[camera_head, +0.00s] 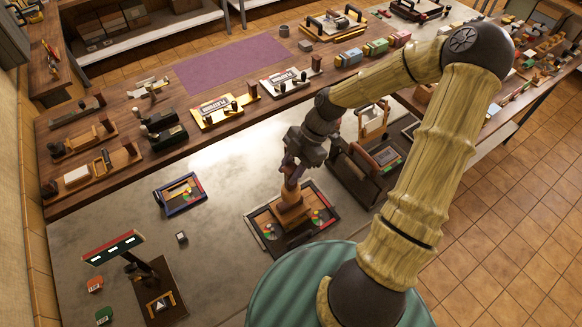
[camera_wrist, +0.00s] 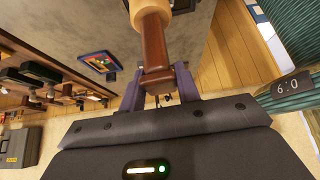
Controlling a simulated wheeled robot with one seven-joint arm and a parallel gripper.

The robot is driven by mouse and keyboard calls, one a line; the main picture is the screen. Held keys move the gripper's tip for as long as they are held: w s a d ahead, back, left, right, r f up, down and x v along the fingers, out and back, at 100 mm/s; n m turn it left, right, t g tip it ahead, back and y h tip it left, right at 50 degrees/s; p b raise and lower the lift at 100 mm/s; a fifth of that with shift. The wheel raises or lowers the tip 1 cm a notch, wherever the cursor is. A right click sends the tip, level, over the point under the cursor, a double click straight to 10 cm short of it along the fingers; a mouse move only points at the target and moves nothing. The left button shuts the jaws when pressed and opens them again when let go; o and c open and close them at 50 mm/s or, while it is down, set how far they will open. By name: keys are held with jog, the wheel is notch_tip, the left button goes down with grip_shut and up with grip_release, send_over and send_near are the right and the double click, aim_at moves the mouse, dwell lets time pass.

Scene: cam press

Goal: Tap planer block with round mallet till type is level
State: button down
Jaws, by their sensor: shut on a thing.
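My gripper (camera_head: 290,168) points down over a dark-framed tray (camera_head: 252,229) on the grey bench. In the wrist view my gripper (camera_wrist: 158,88) is shut on a reddish-brown handle (camera_wrist: 154,45), with a finger on each side. The handle leads to a rounded tan wooden head (camera_wrist: 150,8), cut by the picture edge; this looks like the round mallet. In the head view a tan wooden piece (camera_head: 292,211) stands on or just above the tray's middle, below my gripper. I cannot tell mallet head from planer block there, nor whether they touch. The type beneath is hidden.
A blue-framed tray (camera_head: 180,194) and a small cube (camera_head: 181,237) lie left on the bench. A stand with a lit panel (camera_head: 112,246) is at front left. A dark press-like unit (camera_head: 375,160) stands close right of my gripper. Bare bench lies between the trays.

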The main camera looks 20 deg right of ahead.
aim_at(286, 187)
notch_tip(286, 187, down, 5)
jog(key=shift+r+b, duration=0.2)
jog(key=shift+b, duration=0.9)
notch_tip(286, 187, up, 6)
jog(key=p, duration=0.5)
jog(key=shift+p, duration=0.4)
jog(key=shift+f, duration=0.1)
